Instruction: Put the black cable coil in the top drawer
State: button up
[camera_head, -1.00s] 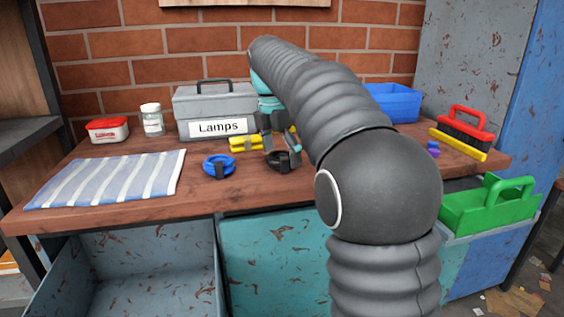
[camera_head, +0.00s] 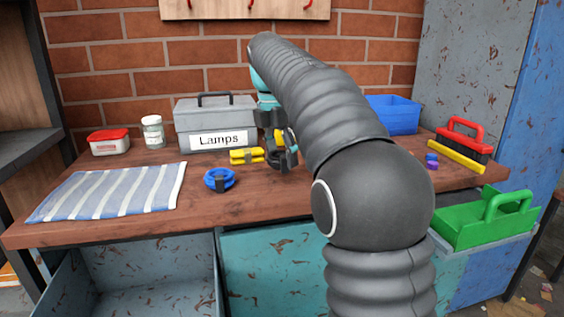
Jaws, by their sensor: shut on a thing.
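The black cable coil (camera_head: 280,159) is in the fingers of my gripper (camera_head: 277,150), which is shut on it. The coil appears to be held a little above the wooden bench top, in front of the yellow cable bundle. My arm hides part of the area to its right. An open drawer (camera_head: 136,275) with a worn grey-blue interior juts out below the bench at the lower left. Its inside looks empty where visible.
A blue cable coil (camera_head: 220,179) and a yellow bundle (camera_head: 246,156) lie left of my gripper. A grey Lamps box (camera_head: 215,115) stands behind. A striped cloth (camera_head: 110,191) lies at left.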

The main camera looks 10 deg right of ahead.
jog(key=s+d+r, duration=0.7)
jog(key=s, duration=0.2)
jog(key=shift+d+r, duration=0.2)
jog(key=shift+d, duration=0.15)
jog(key=shift+a, duration=0.1)
